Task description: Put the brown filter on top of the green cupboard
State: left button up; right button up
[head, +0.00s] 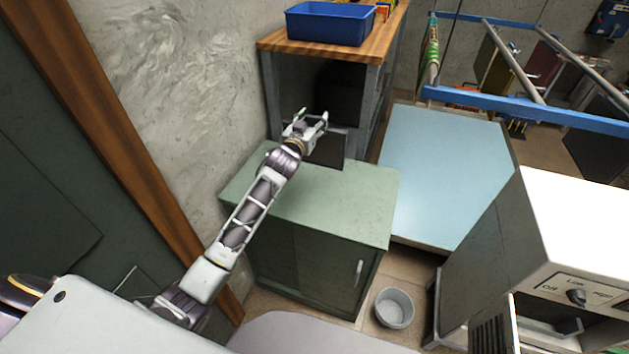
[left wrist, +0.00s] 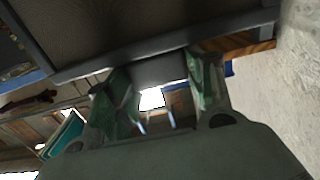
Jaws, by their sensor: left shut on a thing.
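My left gripper (head: 311,121) is shut on the edge of a dark, flat, grey-framed panel, which I take to be the brown filter (head: 328,150). The filter hangs roughly upright below the fingers, at the far end of the green cupboard (head: 330,205). I cannot tell whether its lower edge touches the cupboard top. In the left wrist view the filter (left wrist: 140,28) fills the upper part, with its grey rim at the fingers (left wrist: 163,90). The cupboard's top is otherwise bare. My right gripper is not in view.
A wooden-topped shelf (head: 350,45) with a blue bin (head: 330,22) stands behind the cupboard. A light blue platform (head: 440,170) lies to the right. A grey bucket (head: 394,308) is on the floor, near a white-topped machine (head: 580,225). A concrete wall (head: 170,90) bounds the left.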

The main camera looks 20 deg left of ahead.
aim_at(329, 151)
pick_arm(q)
notch_tip(329, 151, down, 6)
dwell(0.5)
jog(key=shift+f, duration=0.15)
jog(key=shift+f+p, duration=0.35)
jog(key=shift+f, duration=1.65)
jog(key=o, duration=1.4)
